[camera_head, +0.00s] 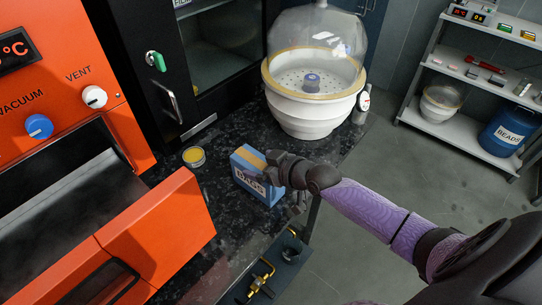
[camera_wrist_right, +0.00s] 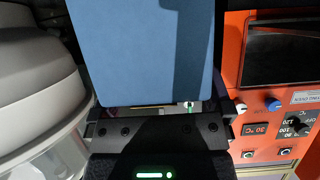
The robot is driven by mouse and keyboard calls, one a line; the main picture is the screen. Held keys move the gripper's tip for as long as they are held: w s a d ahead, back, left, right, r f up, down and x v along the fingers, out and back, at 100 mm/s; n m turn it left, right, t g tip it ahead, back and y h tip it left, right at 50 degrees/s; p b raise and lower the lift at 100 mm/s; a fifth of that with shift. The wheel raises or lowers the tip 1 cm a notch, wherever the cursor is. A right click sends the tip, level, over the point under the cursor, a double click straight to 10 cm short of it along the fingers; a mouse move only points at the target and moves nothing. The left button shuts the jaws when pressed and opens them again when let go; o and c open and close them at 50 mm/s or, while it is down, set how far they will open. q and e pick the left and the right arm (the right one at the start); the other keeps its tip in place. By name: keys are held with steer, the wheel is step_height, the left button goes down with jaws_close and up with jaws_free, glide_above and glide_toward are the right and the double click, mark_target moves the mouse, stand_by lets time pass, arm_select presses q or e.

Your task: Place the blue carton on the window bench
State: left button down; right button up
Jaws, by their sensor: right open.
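The blue carton (camera_head: 249,181), labelled BAGS and with a tan strip on top, stands on the black speckled counter (camera_head: 226,226). My right gripper (camera_head: 274,169) is at the carton's right side in the head view, its jaws open. In the right wrist view the carton's blue face (camera_wrist_right: 140,45) fills the upper middle, just beyond the gripper (camera_wrist_right: 160,108). I cannot tell whether the fingers touch the carton. No bench can be identified as the window bench. My left gripper is not in view.
An orange oven (camera_head: 70,62) with its door (camera_head: 165,235) open stands at left. A small yellow-topped tin (camera_head: 194,156) is left of the carton. A white desiccator (camera_head: 315,108) with a clear dome stands behind. A grey shelf (camera_head: 460,125) is at right.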

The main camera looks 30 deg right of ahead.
steer(key=p+v, duration=0.4)
steer(key=v, duration=0.7)
steer(key=s+d+f+m+g+h, duration=0.1)
steer(key=s+d+f+g+h, duration=0.15)
steer(key=s+f, duration=0.55)
steer(key=s+d+f+m+g+h, duration=0.2)
steer(key=s+f+g, duration=0.15)
steer(key=f, duration=0.85)
steer(key=s+a+f+n+g, duration=0.1)
steer(key=s+a+f, duration=0.4)
steer(key=s, duration=0.5)
steer(key=s+a+f+g, duration=0.4)
steer(key=s+a+f, duration=0.1)
steer(key=s, duration=0.5)
steer(key=shift+a+n+g+p, duration=0.3)
steer(key=shift+a+n+p, duration=0.1)
steer(key=shift+a, duration=0.1)
steer(key=shift+f, duration=0.1)
